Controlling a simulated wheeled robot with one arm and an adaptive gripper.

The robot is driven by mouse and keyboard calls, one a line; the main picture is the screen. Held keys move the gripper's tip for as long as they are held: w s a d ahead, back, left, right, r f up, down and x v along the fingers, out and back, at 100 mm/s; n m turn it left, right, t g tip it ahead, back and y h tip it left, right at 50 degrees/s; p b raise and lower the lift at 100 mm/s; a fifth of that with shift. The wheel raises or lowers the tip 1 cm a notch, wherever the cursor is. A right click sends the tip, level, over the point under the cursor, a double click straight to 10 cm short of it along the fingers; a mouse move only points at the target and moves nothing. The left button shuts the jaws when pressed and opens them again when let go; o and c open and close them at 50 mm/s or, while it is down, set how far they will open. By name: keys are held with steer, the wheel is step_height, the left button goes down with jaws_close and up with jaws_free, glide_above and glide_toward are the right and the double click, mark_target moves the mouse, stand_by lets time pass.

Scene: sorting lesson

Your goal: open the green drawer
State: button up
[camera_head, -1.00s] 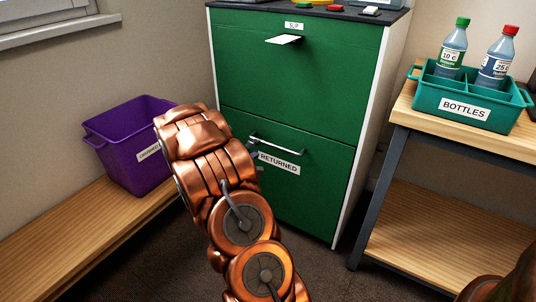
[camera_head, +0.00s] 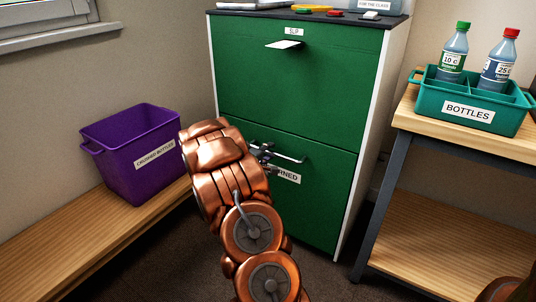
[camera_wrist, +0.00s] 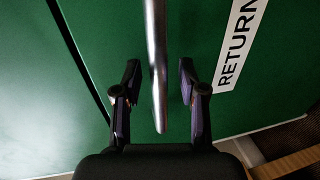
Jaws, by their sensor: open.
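The green drawer (camera_head: 316,209) is the lower front of a green cabinet and looks closed. Its label, partly hidden by my arm in the head view, reads "RETURN…" in the wrist view (camera_wrist: 239,35). A metal bar handle (camera_head: 289,157) runs across the drawer's top part. My gripper (camera_head: 264,157) is at the handle's left part, partly hidden behind my copper arm. In the wrist view my gripper (camera_wrist: 158,78) is open, one finger on each side of the handle (camera_wrist: 154,45). Gaps show between both fingers and the bar.
The upper green front (camera_head: 285,85) has a slot with a white slip (camera_head: 285,44). A purple bin (camera_head: 140,165) stands on a wooden bench (camera_head: 60,245) at left. At right, a wooden table (camera_head: 480,138) holds a teal bottle crate (camera_head: 425,97). Dark floor lies before the cabinet.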

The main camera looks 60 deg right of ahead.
jaws_close()
stand_by(0.3)
stand_by(0.4)
